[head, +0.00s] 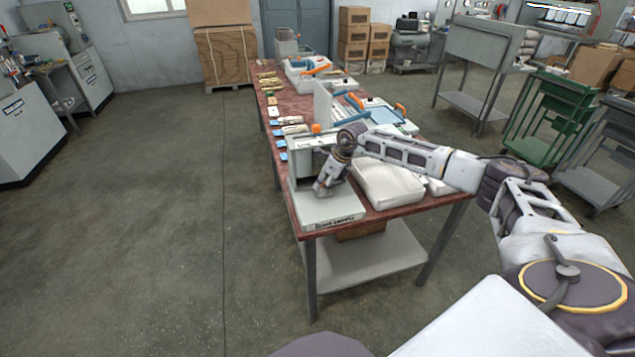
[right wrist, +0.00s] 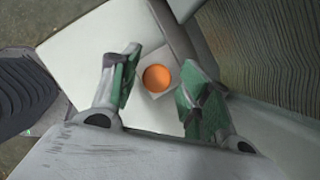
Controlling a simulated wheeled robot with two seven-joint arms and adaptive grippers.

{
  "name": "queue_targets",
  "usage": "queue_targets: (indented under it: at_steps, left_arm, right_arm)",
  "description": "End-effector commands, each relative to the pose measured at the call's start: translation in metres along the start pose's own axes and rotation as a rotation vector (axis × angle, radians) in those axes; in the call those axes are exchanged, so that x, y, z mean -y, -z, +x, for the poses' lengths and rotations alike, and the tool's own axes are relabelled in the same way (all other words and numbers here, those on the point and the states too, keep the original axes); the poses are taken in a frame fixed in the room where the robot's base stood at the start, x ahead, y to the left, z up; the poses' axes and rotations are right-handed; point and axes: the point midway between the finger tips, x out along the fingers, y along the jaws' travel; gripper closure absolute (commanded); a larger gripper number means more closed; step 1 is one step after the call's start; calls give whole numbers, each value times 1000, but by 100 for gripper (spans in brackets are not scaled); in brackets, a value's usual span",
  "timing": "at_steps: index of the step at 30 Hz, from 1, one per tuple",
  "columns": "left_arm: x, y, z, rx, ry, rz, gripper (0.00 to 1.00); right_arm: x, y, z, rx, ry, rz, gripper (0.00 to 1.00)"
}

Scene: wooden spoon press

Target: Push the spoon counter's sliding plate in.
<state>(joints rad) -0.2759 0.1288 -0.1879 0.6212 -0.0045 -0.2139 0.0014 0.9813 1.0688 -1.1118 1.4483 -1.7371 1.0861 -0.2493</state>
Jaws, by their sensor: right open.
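The spoon counter (head: 334,212) is a pale grey machine on the near end of the red-topped table, with a flat labelled base and a raised housing behind. My right gripper (head: 322,190) is tilted down over the base, in front of the housing. In the right wrist view its two green-padded fingers (right wrist: 153,84) are open. A round orange knob (right wrist: 157,78) on a small light square piece shows between the fingertips; contact cannot be told. I cannot clearly make out the sliding plate in the head view, where the gripper covers part of the machine. My left gripper is out of view.
A white sack-like bundle (head: 388,185) lies right of the machine, under my forearm. More trays and devices with blue and orange parts (head: 375,112) stand farther along the table (head: 420,207). Open floor (head: 150,220) lies to the left.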

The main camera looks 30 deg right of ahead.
Motion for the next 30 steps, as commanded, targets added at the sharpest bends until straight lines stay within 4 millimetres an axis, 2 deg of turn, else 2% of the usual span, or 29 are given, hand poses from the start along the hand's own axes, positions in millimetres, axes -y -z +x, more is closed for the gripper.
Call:
queue_targets:
  at_steps: [2,15,30]
  left_arm:
    - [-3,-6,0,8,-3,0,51]
    - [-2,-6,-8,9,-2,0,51]
    - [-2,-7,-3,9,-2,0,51]
  right_arm:
    - [2,0,-1,1,3,2,51]
    - [-6,8,-6,-1,3,1,51]
    - [-7,8,-64,-1,2,1,51]
